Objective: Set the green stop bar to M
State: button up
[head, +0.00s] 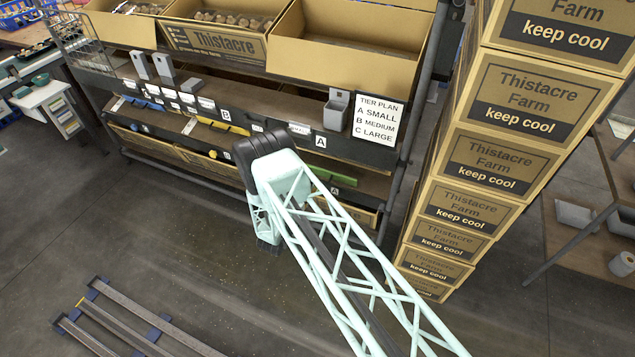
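The green stop bar (338,178) lies on the lower right part of the rack, below the A label (320,142). My arm's lattice link crosses in front of its left side, so part of it may be hidden. No M mark is readable near it from here. My gripper does not show; only my pale green arm, with its black joint in front of the rack, is in view. A yellow bar (222,126) and a blue bar (145,103) lie further left on the rack.
A tier plan sign (376,119) reads A small, B medium, C large. A tall stack of Thistacre Farm boxes (490,155) stands close right of the rack. Open cartons (350,45) line the top shelf. Floor rails (120,325) lie at lower left; the floor between is clear.

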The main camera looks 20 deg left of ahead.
jog(key=shift+b+x, duration=0.5)
jog(key=shift+x, duration=2.7)
grip_shut()
